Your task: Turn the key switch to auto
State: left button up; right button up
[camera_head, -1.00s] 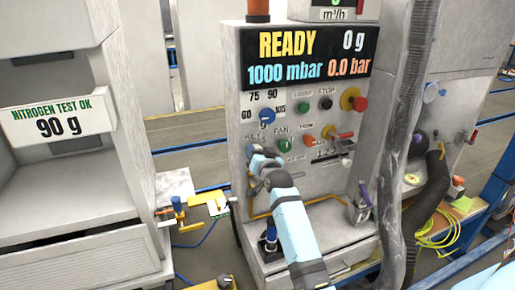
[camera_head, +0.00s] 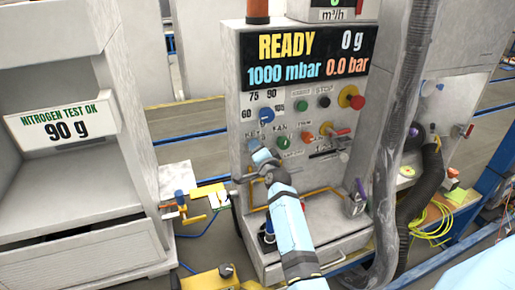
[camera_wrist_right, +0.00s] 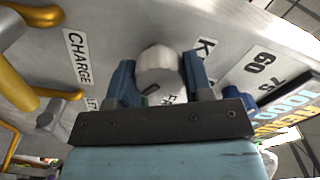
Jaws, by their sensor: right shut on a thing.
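The key switch shows in the right wrist view as a round light-grey knob (camera_wrist_right: 160,72) on the panel, between my two blue fingers. My right gripper (camera_wrist_right: 159,62) is shut on it, with one finger on either side. In the head view my right gripper (camera_head: 261,156) reaches the left side of the grey control panel (camera_head: 240,105), just below the KEY label. My left gripper is not in view.
A blue selector knob (camera_head: 266,115) sits just above my gripper. A green FAN knob (camera_head: 283,142) and a red-handled switch (camera_head: 338,132) are to the right. A large grey hose (camera_head: 411,100) hangs right of the panel. A yellow pipe (camera_head: 318,190) runs below.

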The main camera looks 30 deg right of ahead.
dwell(0.4)
jog(key=o, duration=0.8)
jog(key=shift+o, duration=0.5)
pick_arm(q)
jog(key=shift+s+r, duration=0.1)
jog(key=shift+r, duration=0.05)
pick_arm(e)
jog(key=shift+s, duration=0.1)
